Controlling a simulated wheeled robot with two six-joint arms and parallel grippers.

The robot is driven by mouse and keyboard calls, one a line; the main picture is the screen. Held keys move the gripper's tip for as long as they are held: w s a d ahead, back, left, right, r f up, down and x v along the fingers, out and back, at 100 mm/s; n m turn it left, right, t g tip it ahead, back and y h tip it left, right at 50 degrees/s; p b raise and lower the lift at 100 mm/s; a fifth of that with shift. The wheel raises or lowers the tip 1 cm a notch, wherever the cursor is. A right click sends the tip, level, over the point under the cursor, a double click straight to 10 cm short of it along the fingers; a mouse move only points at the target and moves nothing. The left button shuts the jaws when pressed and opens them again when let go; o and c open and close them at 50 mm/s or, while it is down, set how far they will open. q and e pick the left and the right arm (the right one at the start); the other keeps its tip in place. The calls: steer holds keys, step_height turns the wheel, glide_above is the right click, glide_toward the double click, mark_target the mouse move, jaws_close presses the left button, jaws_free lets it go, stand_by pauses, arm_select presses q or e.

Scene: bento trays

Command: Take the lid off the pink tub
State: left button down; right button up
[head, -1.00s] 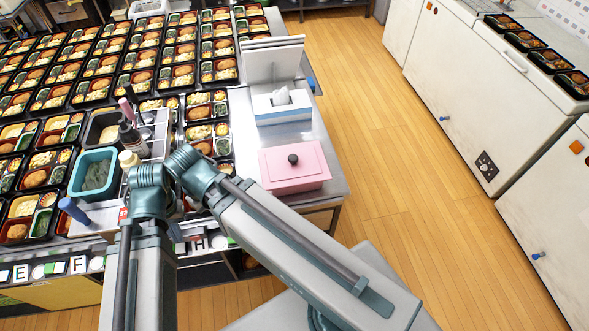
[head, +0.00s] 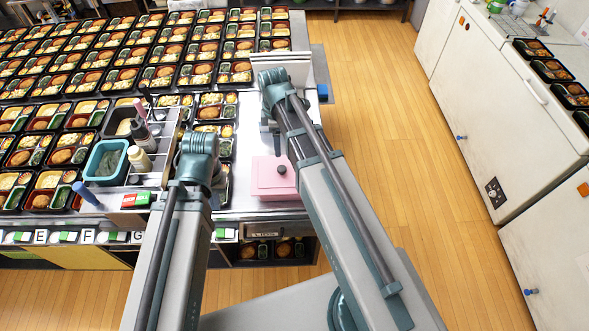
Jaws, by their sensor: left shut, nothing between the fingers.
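The pink tub (head: 268,190) stands near the right end of the metal table. Its pink lid (head: 265,171) is on it, with a dark knob (head: 282,169) on top. My right arm passes in front of the tub's right side, and its forearm end is above and behind the tub. My left gripper (head: 178,161) is shut and empty, left of the tub and beside the grey caddy. It is small and partly covered by my left wrist.
Rows of filled bento trays (head: 205,73) cover the table to the left and back. A grey caddy with a teal container (head: 107,163) and bottles (head: 141,160) stands left of my left arm. White freezers (head: 490,110) line the right; the wooden floor between is clear.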

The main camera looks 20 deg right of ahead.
steer(key=b, duration=0.9)
glide_toward(282, 168)
steer(key=shift+w+a+f, duration=0.15)
steer(key=shift+w+f, duration=0.05)
steer(key=shift+f, duration=1.1)
steer(key=shift+w+a+f, duration=0.15)
steer(key=shift+f, duration=1.1)
steer(key=f+b, duration=0.5)
steer(key=shift+s+d+f, duration=0.15)
steer(key=shift+s+d, duration=0.1)
steer(key=shift+s, duration=0.15)
jaws_close()
